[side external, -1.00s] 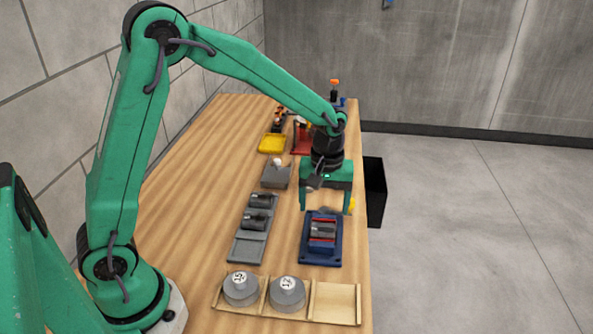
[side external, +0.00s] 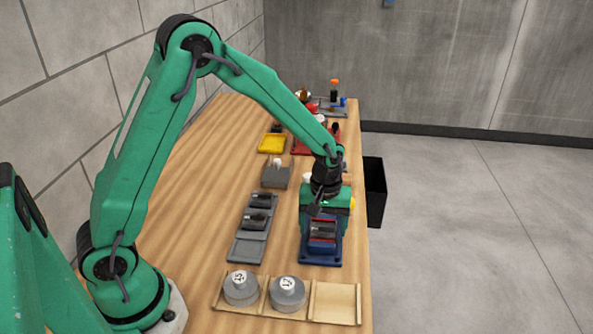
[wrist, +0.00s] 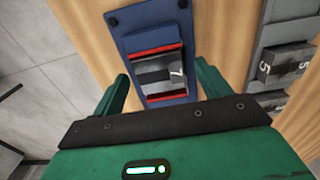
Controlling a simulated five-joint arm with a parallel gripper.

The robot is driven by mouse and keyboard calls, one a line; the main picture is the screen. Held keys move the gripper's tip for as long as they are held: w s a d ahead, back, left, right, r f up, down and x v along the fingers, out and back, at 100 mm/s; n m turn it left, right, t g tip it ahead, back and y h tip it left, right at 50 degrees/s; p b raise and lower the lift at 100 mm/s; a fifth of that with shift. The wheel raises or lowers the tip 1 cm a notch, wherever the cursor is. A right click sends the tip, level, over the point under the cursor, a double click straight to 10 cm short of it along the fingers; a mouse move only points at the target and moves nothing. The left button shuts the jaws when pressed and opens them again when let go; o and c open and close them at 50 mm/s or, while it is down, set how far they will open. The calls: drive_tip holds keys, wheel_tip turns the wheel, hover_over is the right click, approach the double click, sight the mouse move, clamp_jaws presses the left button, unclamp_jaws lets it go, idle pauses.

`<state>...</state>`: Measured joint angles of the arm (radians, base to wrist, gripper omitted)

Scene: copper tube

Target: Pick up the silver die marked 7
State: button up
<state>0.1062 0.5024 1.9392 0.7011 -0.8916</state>
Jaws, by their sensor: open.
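The silver die marked 7 (wrist: 162,74) sits in a blue holder (wrist: 132,28) between red strips, its 7 visible in the wrist view. In the side view the die (side external: 322,231) shows in the blue holder (side external: 320,261) near the table's right edge. My gripper (wrist: 161,72) is open and empty. In the wrist view its two green fingers lie on either side of the holder. In the side view my gripper (side external: 322,222) is just behind and over the holder. I cannot tell how high the fingertips are above it.
A grey rack (side external: 247,246) with dark silver dies stands left of the holder; one die marked 5 (wrist: 287,64) shows in the wrist view. A wooden tray (side external: 333,302) with two round grey weights is in front. A black bin (side external: 375,192) is beyond the table's right edge.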

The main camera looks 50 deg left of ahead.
sight(324, 232)
drive_tip(key=shift+f, duration=0.15)
idle(0.3)
drive_tip(key=c, duration=1.4)
drive_tip(key=shift+r, duration=0.85)
drive_tip(key=r, duration=0.3)
drive_tip(key=shift+s+d, duration=0.2)
drive_tip(key=shift+d, duration=0.2)
drive_tip(key=s+d+r, duration=0.6)
drive_tip(key=d, duration=0.2)
drive_tip(key=shift+s+d+r, duration=0.2)
drive_tip(key=shift+s+d, duration=0.05)
drive_tip(key=shift+s, duration=0.05)
